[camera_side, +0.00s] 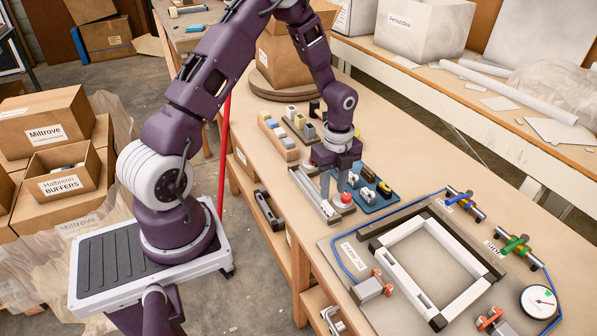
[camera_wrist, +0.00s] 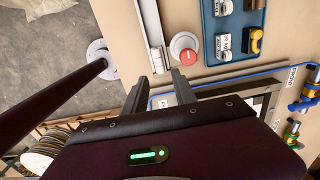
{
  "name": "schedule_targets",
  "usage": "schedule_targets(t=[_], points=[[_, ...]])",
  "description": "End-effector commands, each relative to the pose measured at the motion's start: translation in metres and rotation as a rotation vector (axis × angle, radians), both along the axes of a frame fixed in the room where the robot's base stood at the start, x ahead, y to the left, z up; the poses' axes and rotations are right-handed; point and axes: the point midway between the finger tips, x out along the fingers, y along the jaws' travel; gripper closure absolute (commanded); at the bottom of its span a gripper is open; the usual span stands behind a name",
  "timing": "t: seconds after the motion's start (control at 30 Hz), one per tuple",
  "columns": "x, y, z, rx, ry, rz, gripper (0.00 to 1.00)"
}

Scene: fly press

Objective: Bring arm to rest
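My purple arm reaches over the wooden bench, with my gripper (camera_side: 334,190) pointing down near a red push button (camera_side: 347,198). In the wrist view my gripper (camera_wrist: 160,88) has its two grey fingers apart with nothing between them, so it is open and empty. The red button also shows in the wrist view (camera_wrist: 188,57), on a round pale base just beyond the right fingertip. A pale metal rail (camera_side: 314,194) lies beside the fingers; in the wrist view the rail (camera_wrist: 150,25) ends near them. I cannot tell whether the fingers touch anything.
A blue tray (camera_side: 390,203) with small black, white and yellow parts lies close right of the gripper. A fixture with a white frame (camera_side: 445,234), clamps and a gauge (camera_side: 538,301) fills the front. Behind stand a wooden block holder (camera_side: 277,140) and a cardboard box (camera_side: 290,62).

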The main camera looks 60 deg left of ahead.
Motion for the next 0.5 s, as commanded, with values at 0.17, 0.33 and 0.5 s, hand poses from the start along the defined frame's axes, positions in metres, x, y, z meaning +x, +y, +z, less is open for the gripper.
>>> schedule_targets(t=[0.17,0.33,0.5], points=[[0.001,-0.001,0.007,0.006,-0.007,0.016,0.67],[-0.008,-0.019,0.096,0.062,-0.101,0.281,0.67],[-0.065,-0.06,0.205,0.03,-0.263,0.739,0.67]])
